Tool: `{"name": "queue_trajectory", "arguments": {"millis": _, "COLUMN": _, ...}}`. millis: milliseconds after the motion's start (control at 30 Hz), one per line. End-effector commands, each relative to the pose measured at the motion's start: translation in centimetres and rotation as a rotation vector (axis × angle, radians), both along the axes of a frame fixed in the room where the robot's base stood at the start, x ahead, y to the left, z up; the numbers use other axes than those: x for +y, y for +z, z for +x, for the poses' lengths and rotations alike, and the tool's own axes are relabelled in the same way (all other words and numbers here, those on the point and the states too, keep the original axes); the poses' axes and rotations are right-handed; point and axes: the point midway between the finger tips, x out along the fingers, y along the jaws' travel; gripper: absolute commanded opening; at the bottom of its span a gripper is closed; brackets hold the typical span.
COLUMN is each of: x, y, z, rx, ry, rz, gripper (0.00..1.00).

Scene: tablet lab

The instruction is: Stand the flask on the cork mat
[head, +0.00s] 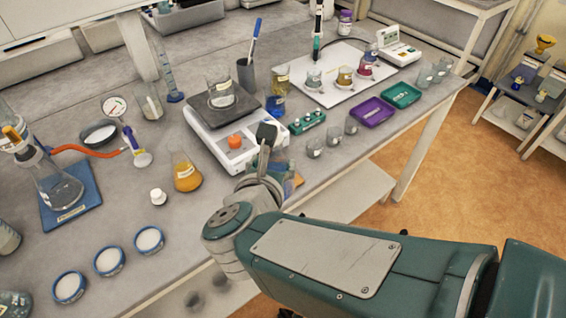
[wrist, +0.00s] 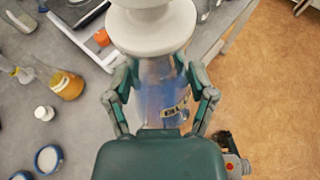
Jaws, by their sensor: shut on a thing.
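My gripper (wrist: 160,92) is shut on a clear glass flask (wrist: 158,108) with blue liquid and a label. A broad white top, looking like a stopper or collar, covers its upper end in the wrist view. In the head view my gripper (head: 272,155) is at the bench's front edge, just in front of the white balance, and the flask (head: 287,171) is mostly hidden behind it. A small tan-orange patch (head: 298,181) shows beside the flask; I cannot tell whether it is the cork mat or floor. No other cork mat is clearly visible.
The balance (head: 215,140) carries a beaker. A yellow-liquid flask (head: 185,172) and white jar (head: 158,196) stand left of my gripper; small glass cups (head: 315,147) stand right. A blue mat (head: 88,184) bears another flask.

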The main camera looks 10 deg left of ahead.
Motion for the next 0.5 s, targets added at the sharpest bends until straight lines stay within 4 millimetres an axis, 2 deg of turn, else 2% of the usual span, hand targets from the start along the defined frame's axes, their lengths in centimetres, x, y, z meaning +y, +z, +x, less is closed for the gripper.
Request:
{"name": "queue_trajectory", "arguments": {"millis": 300, "x": 1.0, "y": -3.0, "z": 6.7, "rx": 0.003, "ry": -0.006, "rz": -0.001, "gripper": 0.11}}
{"name": "queue_trajectory", "arguments": {"millis": 367, "x": 1.1, "y": -3.5, "z": 7.9, "rx": 0.003, "ry": -0.004, "rz": 0.0, "gripper": 0.11}}
{"name": "queue_trajectory", "arguments": {"millis": 500, "x": 1.3, "y": -5.8, "z": 9.7, "rx": 0.005, "ry": -0.003, "rz": -0.001, "gripper": 0.11}}
